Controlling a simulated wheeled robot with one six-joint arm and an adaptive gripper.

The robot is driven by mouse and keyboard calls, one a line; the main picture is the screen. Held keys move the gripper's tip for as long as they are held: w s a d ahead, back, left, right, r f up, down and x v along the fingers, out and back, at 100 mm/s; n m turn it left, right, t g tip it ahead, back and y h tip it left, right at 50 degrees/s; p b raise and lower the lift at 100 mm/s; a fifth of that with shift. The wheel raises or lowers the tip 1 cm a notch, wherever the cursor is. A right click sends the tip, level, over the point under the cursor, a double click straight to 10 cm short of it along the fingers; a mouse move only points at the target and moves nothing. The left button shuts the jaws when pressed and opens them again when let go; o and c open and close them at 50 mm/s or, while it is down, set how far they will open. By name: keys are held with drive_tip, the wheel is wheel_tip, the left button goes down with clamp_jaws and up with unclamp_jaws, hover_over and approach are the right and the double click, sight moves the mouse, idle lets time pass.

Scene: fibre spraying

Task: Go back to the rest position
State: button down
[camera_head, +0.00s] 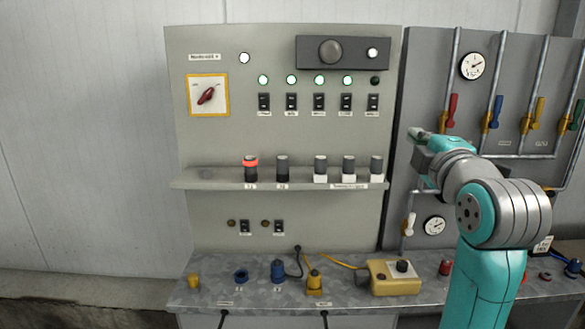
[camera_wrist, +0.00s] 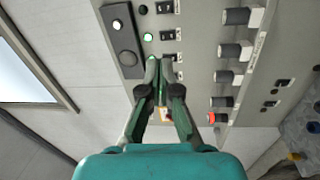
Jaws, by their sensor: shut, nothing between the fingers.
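My gripper (camera_head: 418,134) is held up in front of the right-hand grey panel, beside the edge of the control panel (camera_head: 222,140). In the wrist view my gripper (camera_wrist: 160,62) shows with its two fingers drawn together, with nothing seen held. The control panel stands sideways behind it there (camera_wrist: 195,50). On the panel are a red rotary switch (camera_head: 207,96) on a yellow-edged plate and a row of small rocker switches (camera_head: 319,101) with lamps above, most of them lit green.
A lower metal ledge (camera_head: 215,293) carries a blue connector (camera_head: 278,271), a yellow connector (camera_head: 314,281) and a yellow box (camera_head: 395,278) with a cable. The right panel holds pipes, gauges (camera_head: 472,65) and coloured valve handles (camera_head: 451,110) close to my arm. Open space lies left of the panels.

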drive_tip(key=s+a+f+m+g, duration=0.1)
drive_tip(key=s+f+m, duration=0.3)
drive_tip(key=f, duration=1.3)
drive_tip(key=s+a+f+m+g, duration=0.1)
drive_tip(key=s+f+m, duration=0.25)
drive_tip(key=f, duration=1.35)
drive_tip(key=s+a+f+m, duration=0.1)
drive_tip(key=s+f+m, duration=0.1)
drive_tip(key=s+f, duration=0.55)
drive_tip(key=s+f+m+g, duration=0.15)
drive_tip(key=s+f, duration=0.25)
drive_tip(key=s, duration=0.6)
drive_tip(key=s+a+f+m, duration=0.1)
drive_tip(key=s+f+m, duration=0.1)
drive_tip(key=s+f, duration=0.45)
drive_tip(key=s+r+m+g, duration=0.1)
drive_tip(key=s+m, duration=0.3)
drive_tip(key=s, duration=1.6)
drive_tip(key=shift+s+a+r, duration=0.15)
drive_tip(key=shift+s+r, duration=0.05)
drive_tip(key=shift+r, duration=0.35)
